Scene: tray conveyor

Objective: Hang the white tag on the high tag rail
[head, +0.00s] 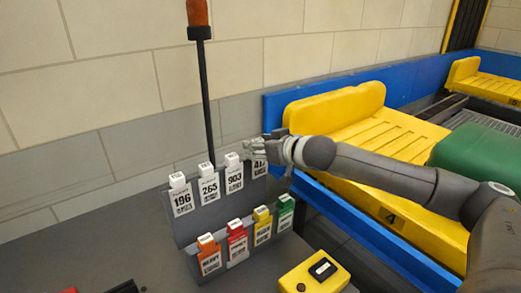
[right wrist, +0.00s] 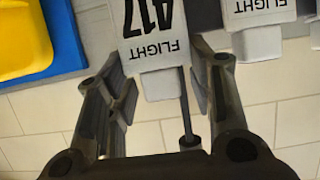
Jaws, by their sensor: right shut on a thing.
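The white tag reading A17 (head: 259,166) is at the right end of the upper row on a grey tag stand (head: 186,230). In the right wrist view the tag (right wrist: 155,30) appears upside down, its white top between my fingers. My right gripper (head: 257,148) is shut on this tag; it also shows in the right wrist view (right wrist: 162,85). Other white tags, 196 (head: 182,198), 265 (head: 209,187) and 903 (head: 234,177), hang to its left along the high rail. Whether the A17 tag rests on the rail is hidden by the gripper. My left gripper is not in view.
The lower row holds orange (head: 209,260), red (head: 237,245), yellow (head: 263,228) and green (head: 285,214) tags. A dark pole with an orange lamp (head: 197,12) rises behind the stand. A yellow box (head: 314,277) sits in front. Yellow trays (head: 345,115) and a blue conveyor wall lie to the right.

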